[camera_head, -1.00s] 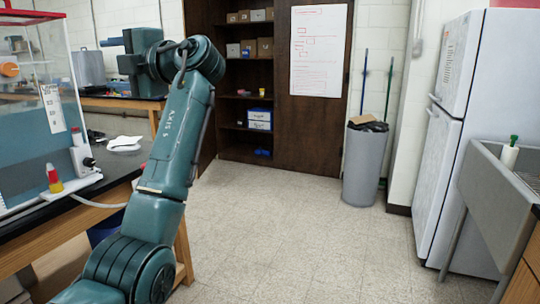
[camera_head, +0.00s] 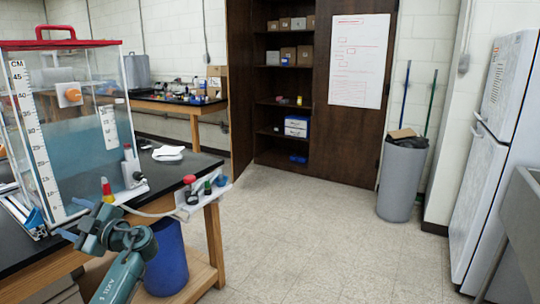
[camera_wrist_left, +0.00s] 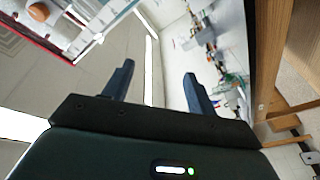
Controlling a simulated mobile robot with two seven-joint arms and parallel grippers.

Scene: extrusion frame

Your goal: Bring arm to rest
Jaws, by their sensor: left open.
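My left arm comes in at the bottom left of the head view, low beside the black-topped bench (camera_head: 50,252). Its left gripper (camera_head: 71,219) points left, in front of the bench edge. In the left wrist view the two dark blue fingers of the left gripper (camera_wrist_left: 158,72) stand well apart with nothing between them. My right gripper is not in view.
A clear tank (camera_head: 85,150) with a red lid stands on the bench near the arm. A small device (camera_head: 200,196) with a tube sits at the bench corner. A blue bin (camera_head: 167,262) is below. The floor ahead is clear; a grey trash can (camera_head: 401,178) stands farther right.

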